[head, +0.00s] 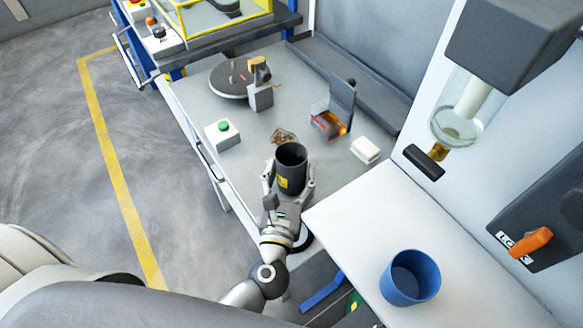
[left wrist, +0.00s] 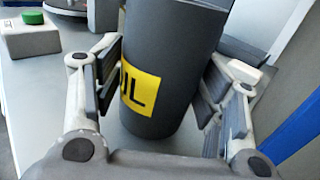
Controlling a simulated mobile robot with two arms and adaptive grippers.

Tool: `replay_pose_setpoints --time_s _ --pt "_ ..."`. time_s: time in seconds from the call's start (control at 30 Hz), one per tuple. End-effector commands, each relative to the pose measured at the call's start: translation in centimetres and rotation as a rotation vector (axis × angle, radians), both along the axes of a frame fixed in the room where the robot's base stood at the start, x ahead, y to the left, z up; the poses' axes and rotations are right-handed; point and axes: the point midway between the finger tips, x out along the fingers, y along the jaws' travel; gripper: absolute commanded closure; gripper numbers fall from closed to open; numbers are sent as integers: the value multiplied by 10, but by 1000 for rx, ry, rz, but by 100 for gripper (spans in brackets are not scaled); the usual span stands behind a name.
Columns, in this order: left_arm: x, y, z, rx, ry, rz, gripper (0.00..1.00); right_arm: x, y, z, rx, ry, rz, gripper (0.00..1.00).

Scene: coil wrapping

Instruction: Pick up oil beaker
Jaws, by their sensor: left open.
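The oil beaker is a dark grey cylinder (head: 291,168) with a yellow label, standing on the grey worktable in the head view. In the left wrist view the beaker (left wrist: 172,60) fills the middle, and its label shows the letters "IL". My left gripper (head: 288,184) is open around the beaker, with one finger on each side. In the left wrist view the left gripper (left wrist: 160,100) has a finger close to each side of the beaker wall; contact cannot be told. My right gripper is not in view.
The grey worktable (head: 190,105) also holds a round dark turntable (head: 231,79), a green-button box (head: 222,133), a red-orange bin (head: 329,122) and a white block (head: 365,150).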

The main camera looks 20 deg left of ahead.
Motion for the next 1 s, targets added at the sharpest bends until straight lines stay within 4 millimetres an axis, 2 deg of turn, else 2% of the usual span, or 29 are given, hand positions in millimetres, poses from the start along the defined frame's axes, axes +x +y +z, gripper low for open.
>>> replay_pose_setpoints --time_s 0.13,0.3,0.6,0.93,1.0 --pt "22 3 3 2 -3 1 35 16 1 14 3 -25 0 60" --pt "40 5 1 1 -2 1 35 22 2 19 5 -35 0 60" --pt "44 6 -1 0 0 1 35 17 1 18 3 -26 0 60" --pt "44 6 -1 0 -1 1 76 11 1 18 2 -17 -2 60" --pt "44 6 0 0 -2 1 77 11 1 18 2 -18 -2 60"
